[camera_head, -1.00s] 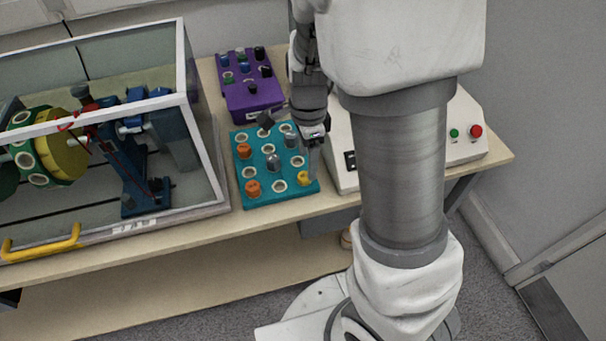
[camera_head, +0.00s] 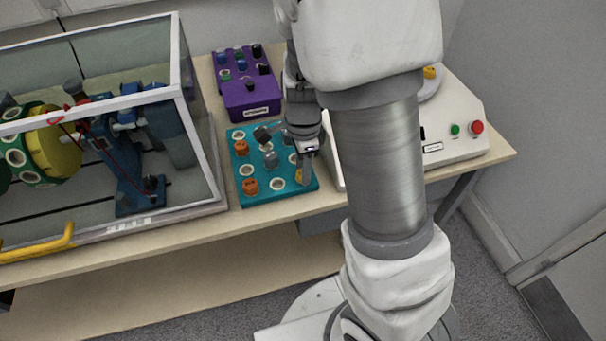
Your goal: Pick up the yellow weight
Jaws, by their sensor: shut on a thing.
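The yellow weight (camera_head: 298,176) is at the front right hole of the teal tray (camera_head: 246,200), mostly covered by a finger of my gripper. My gripper (camera_head: 303,179) points down over it and is shut on it. I cannot tell whether the weight is still seated in its hole. Two orange weights (camera_head: 250,186) stand in the left column of the tray, and a grey weight (camera_head: 271,159) stands in the middle.
A purple tray (camera_head: 250,101) with several small weights stands behind. A clear-walled case (camera_head: 180,60) with machinery is at left. A white control box (camera_head: 470,150) with green and red buttons is at right, partly behind my arm. The wooden table (camera_head: 280,212) has a narrow bare front strip.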

